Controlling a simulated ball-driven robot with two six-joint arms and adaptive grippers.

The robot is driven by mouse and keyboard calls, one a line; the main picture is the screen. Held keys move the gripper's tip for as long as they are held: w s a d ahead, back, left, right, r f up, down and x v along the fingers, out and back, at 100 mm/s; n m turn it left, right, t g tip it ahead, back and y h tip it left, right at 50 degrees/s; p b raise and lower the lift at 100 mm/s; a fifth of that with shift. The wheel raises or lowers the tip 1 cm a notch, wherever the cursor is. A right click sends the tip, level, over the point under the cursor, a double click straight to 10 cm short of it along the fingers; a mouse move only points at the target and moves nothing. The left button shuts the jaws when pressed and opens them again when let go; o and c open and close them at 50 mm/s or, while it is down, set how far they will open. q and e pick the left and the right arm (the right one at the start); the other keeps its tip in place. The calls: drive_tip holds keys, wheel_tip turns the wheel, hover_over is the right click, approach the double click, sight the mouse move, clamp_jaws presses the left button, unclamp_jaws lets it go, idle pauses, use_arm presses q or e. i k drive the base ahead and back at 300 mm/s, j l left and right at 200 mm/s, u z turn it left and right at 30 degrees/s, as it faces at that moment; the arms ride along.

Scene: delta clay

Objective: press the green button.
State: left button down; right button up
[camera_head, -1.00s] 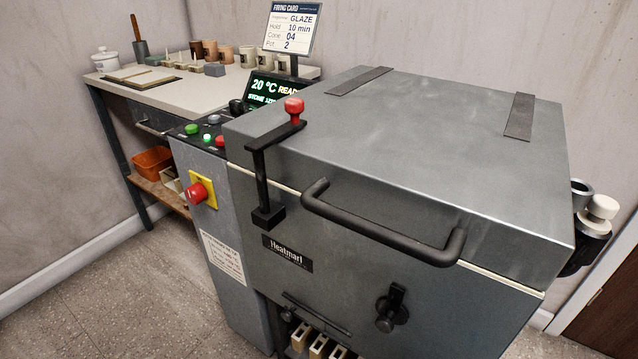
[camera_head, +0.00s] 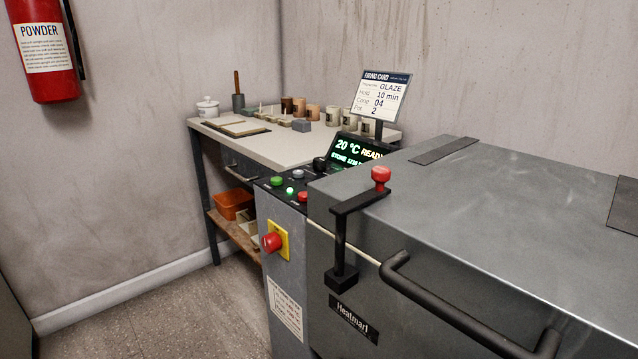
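The green button (camera_head: 277,181) sits on the sloped control panel at the left of the grey kiln (camera_head: 470,215). Close to it on the panel are a small lit greenish-white lamp (camera_head: 290,191), a grey-blue button (camera_head: 298,174) and a red button (camera_head: 303,196). A black knob (camera_head: 319,163) stands near the display (camera_head: 357,151), which reads 20 °C and READY. Neither of my grippers is in view.
A red emergency stop (camera_head: 272,242) on a yellow plate sticks out from the cabinet front. The kiln's lid handle (camera_head: 460,310) and red-knobbed latch (camera_head: 381,178) project at the right. A worktable (camera_head: 270,145) with pots stands behind. The floor (camera_head: 190,315) at left is clear.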

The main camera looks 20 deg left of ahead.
sight(276, 181)
drive_tip(key=j+u, duration=0.15)
drive_tip(key=u, duration=0.5)
drive_tip(key=l, duration=0.15)
drive_tip(key=k+u, duration=0.05)
